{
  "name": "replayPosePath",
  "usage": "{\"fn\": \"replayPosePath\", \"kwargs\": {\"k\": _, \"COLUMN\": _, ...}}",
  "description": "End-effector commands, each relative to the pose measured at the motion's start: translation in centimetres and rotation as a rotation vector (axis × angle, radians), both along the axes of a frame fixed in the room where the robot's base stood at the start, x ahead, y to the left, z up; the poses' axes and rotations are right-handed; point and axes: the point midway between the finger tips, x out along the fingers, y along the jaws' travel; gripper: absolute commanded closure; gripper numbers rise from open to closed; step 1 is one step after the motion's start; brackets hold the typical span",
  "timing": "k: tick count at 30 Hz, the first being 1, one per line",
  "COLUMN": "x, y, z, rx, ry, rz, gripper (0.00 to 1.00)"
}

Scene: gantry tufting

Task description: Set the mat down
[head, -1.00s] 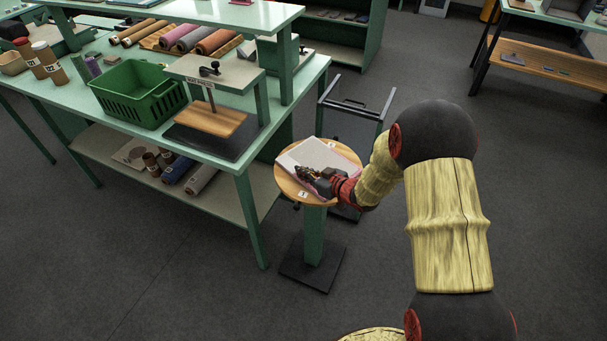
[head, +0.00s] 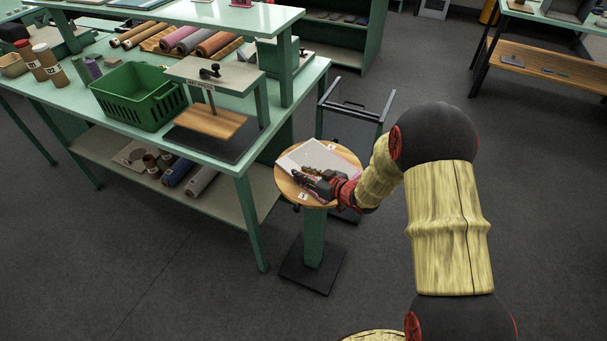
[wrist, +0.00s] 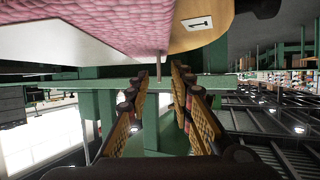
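The mat (head: 318,153) lies on the round wooden top of a green pedestal stand (head: 347,157). It looks pale on top in the head view, with a little pink along its near edge. In the wrist view the mat's pink, textured side (wrist: 110,22) fills the upper left, beside the wooden top. My gripper (head: 304,175) is at the near side of the mat, low over the stand. In the wrist view its fingers (wrist: 160,90) are spread with a clear gap and nothing gripped between them. Whether a finger touches the mat I cannot tell.
A numbered label (head: 303,196) is on the stand's near rim. The green workbench (head: 90,95) to the left carries a press (head: 213,122), a green basket (head: 140,95) and rolls. A dark-framed cart (head: 355,105) stands just behind the stand. Open floor lies in front.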

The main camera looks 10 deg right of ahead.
Motion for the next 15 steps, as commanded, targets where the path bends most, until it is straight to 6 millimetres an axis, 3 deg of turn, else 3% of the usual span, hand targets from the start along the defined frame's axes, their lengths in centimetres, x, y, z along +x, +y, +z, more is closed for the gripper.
{"fn": "replayPosePath", "kwargs": {"k": 5, "x": -1.8, "y": -1.2, "z": 1.2, "rx": 0.001, "ry": 0.000, "rz": -0.004, "gripper": 0.77}}
{"fn": "replayPosePath", "kwargs": {"k": 15, "x": -7.2, "y": -4.5, "z": 3.8, "rx": 0.000, "ry": -0.001, "rz": -0.004, "gripper": 0.77}}
